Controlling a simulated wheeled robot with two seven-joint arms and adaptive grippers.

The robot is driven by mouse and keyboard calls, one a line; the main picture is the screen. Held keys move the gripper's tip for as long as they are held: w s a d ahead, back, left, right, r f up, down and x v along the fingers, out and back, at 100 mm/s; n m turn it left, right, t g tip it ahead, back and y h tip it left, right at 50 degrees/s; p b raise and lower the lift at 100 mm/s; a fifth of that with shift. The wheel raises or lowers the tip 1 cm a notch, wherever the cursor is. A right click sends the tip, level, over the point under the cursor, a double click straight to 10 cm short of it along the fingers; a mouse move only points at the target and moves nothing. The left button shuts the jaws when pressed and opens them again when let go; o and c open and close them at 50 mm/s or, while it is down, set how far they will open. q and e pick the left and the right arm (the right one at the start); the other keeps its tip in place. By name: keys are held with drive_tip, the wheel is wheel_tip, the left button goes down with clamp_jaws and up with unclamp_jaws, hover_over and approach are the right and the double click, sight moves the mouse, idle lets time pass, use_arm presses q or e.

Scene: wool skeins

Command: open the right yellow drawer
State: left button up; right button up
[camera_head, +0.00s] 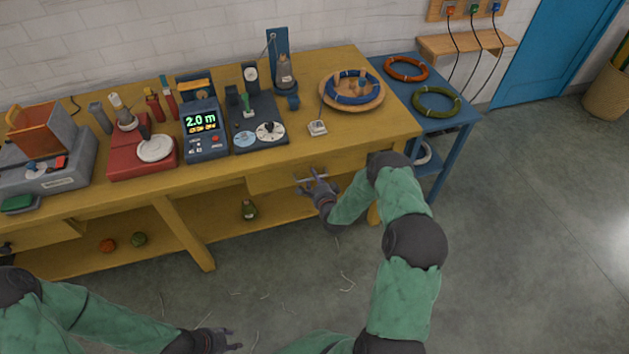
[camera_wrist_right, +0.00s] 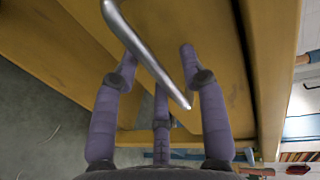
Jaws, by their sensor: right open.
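The right yellow drawer (camera_head: 268,181) is set under the right part of the yellow workbench's top. It looks shut in the head view. Its metal bar handle (camera_head: 304,180) also crosses the top of the right wrist view (camera_wrist_right: 150,55). My right gripper (camera_head: 317,180) is at this handle with its purple-grey fingers spread. In the right wrist view the bar runs slantwise by the fingertips (camera_wrist_right: 158,62); I cannot tell whether they touch it. My left gripper (camera_head: 232,340) is low at the bottom of the head view, away from the bench, with fingers apart and nothing seen in them.
The yellow workbench (camera_head: 350,140) carries several devices, a red scale (camera_head: 142,158) and a round wooden tray (camera_head: 378,98) with a blue coil. A blue side table (camera_head: 455,122) with coils stands right of it. Floor in front is open.

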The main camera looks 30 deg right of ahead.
drive_tip(key=shift+w, duration=0.1)
clamp_jaws()
